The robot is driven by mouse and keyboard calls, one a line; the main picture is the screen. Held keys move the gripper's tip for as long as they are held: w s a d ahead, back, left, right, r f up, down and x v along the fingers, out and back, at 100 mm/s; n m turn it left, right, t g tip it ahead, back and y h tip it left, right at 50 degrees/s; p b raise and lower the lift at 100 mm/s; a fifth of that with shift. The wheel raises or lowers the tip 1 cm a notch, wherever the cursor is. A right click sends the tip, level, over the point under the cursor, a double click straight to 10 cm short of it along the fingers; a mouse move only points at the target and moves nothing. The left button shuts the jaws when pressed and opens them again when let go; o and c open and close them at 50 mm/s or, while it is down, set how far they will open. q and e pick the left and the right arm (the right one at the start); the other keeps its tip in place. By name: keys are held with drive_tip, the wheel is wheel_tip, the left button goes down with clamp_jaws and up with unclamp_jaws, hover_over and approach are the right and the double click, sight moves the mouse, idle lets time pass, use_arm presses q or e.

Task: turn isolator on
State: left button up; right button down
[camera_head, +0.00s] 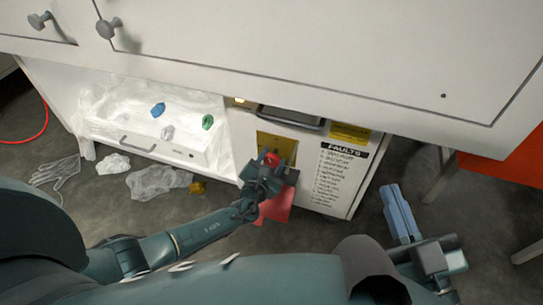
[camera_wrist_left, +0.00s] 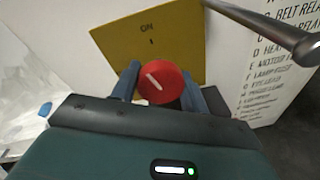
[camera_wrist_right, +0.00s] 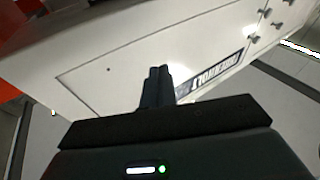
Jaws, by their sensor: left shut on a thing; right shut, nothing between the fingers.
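The isolator is a red rotary knob (camera_wrist_left: 163,82) on a yellow plate (camera_wrist_left: 150,45) marked "ON" with a short line under it. The knob's white mark is tilted, pointing up and left, not straight at the "ON" line. My left gripper (camera_wrist_left: 165,88) has a finger on each side of the knob and is shut on it. In the head view the knob (camera_head: 271,158) is partly covered by my left gripper (camera_head: 265,172), and the yellow plate (camera_head: 284,146) shows behind. My right gripper (camera_wrist_right: 157,78) is shut and empty, away from the knob, before a white cabinet panel.
A metal bar handle (camera_wrist_left: 270,32) runs close to the right of the plate. A fault list (camera_head: 338,175) is on the cabinet front. A plastic-covered drawer (camera_head: 150,145) is to the left. Crumpled film (camera_head: 158,182) and a glove (camera_head: 60,172) lie on the floor. A red sheet (camera_head: 278,205) hangs below the knob.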

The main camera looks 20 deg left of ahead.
use_arm(q)
drive_tip(key=shift+d+r+m+y+p, duration=0.15)
drive_tip(key=shift+m+p, duration=0.15)
drive_tip(key=shift+m, duration=0.4)
drive_tip(key=shift+d+f+m+y+p, duration=0.15)
drive_tip(key=shift+m+p, duration=0.15)
drive_tip(key=shift+m, duration=0.4)
drive_tip(key=shift+a, duration=0.1)
drive_tip(key=o, duration=1)
drive_tip(key=shift+a, duration=0.1)
drive_tip(key=shift+c, duration=0.2)
